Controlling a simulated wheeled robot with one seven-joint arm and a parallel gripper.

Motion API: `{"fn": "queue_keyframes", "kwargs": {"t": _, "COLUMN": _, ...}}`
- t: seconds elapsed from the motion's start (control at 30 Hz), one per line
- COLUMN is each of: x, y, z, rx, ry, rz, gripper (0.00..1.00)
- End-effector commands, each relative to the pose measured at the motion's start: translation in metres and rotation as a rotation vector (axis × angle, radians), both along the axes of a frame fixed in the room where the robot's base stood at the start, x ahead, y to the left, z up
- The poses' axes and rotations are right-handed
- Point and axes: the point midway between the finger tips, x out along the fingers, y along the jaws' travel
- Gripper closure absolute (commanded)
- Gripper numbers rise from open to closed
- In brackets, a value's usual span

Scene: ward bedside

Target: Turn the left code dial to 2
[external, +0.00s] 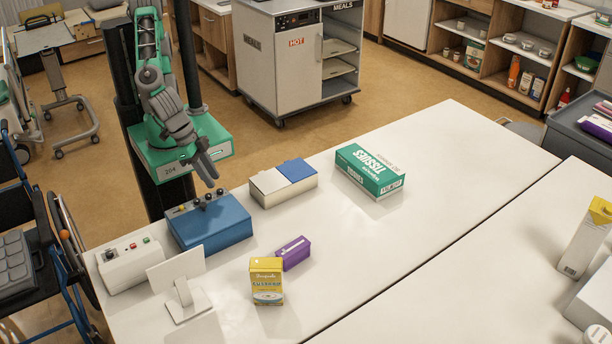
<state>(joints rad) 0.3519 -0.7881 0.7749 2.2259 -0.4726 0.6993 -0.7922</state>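A blue box (222,228) stands on the white table at the left. Several small dark knobs (208,198), which look like dials, sit along its far top edge, with a small yellow part (182,208) at one end. The dial numbers and pointer directions are too small to read. My gripper (208,175) hangs above and behind the box, pointing down toward the knobs. It appears apart from them. Its fingers are dark and seen from the side, so I cannot tell whether they are open or shut. I see nothing held in it.
A white control box (128,266) with buttons and a white stand (184,300) are near the box. A white-and-blue lidded box (284,184), green tissue box (370,171), purple box (293,253) and yellow carton (266,282) stand right of it. The table's middle is clear.

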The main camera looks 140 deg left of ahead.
Motion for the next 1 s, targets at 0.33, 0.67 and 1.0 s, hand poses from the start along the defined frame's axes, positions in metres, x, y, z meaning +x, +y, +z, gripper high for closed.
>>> {"fn": "queue_keyframes", "kwargs": {"t": 0.33, "x": 0.009, "y": 0.009, "z": -0.031, "rx": -0.001, "ry": 0.001, "rz": -0.002, "gripper": 0.73}}
{"fn": "queue_keyframes", "kwargs": {"t": 0.67, "x": 0.009, "y": 0.009, "z": -0.03, "rx": -0.001, "ry": 0.001, "rz": -0.003, "gripper": 0.89}}
{"fn": "queue_keyframes", "kwargs": {"t": 1.0, "x": 0.008, "y": 0.009, "z": -0.03, "rx": -0.001, "ry": 0.001, "rz": -0.003, "gripper": 1.0}}
